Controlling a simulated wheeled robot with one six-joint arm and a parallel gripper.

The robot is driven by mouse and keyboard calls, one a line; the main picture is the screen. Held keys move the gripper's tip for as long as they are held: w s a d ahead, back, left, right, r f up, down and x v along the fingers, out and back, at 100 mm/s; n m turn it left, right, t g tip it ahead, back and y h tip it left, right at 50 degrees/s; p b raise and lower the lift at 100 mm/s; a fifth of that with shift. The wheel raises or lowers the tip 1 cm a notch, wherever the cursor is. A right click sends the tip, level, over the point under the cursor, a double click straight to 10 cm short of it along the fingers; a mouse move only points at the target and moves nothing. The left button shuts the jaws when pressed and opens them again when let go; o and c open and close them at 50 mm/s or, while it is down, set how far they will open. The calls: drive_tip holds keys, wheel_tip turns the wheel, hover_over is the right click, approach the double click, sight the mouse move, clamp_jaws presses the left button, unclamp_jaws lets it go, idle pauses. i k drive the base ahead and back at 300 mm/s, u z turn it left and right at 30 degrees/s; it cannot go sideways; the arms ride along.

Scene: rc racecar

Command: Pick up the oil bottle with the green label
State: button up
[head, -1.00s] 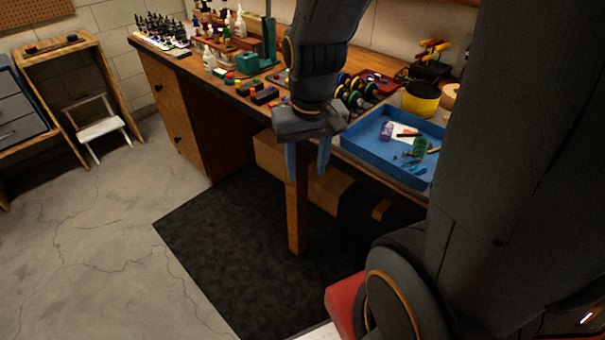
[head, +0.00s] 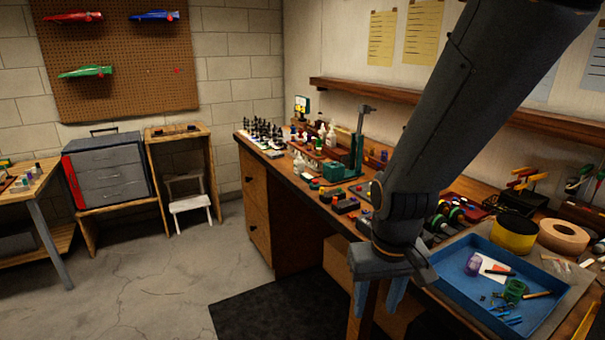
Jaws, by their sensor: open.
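My gripper (head: 378,298) hangs at the front edge of the wooden workbench (head: 290,205). Its two blue fingers point down, apart, with nothing between them. Several small white bottles (head: 331,134) stand toward the back of the bench, left of the green press stand. More small bottles (head: 299,162) stand nearer the front, left of that stand. They are well apart from my gripper. Their labels are too small to read, and I cannot tell which one has a green label.
A blue tray (head: 455,292) with small tools lies right of my gripper. A green press stand (head: 347,164) rises from the bench. A white step stool (head: 190,203) stands by the wall.

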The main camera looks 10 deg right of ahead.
sight(299, 164)
drive_tip(key=u, duration=0.4)
drive_tip(key=i, duration=0.4)
drive_tip(key=u, duration=1.1)
drive_tip(key=i, duration=1.25)
drive_tip(key=z, duration=0.8)
drive_tip(key=i, duration=0.55)
drive_tip(key=z, duration=0.7)
drive_tip(key=i, duration=0.5)
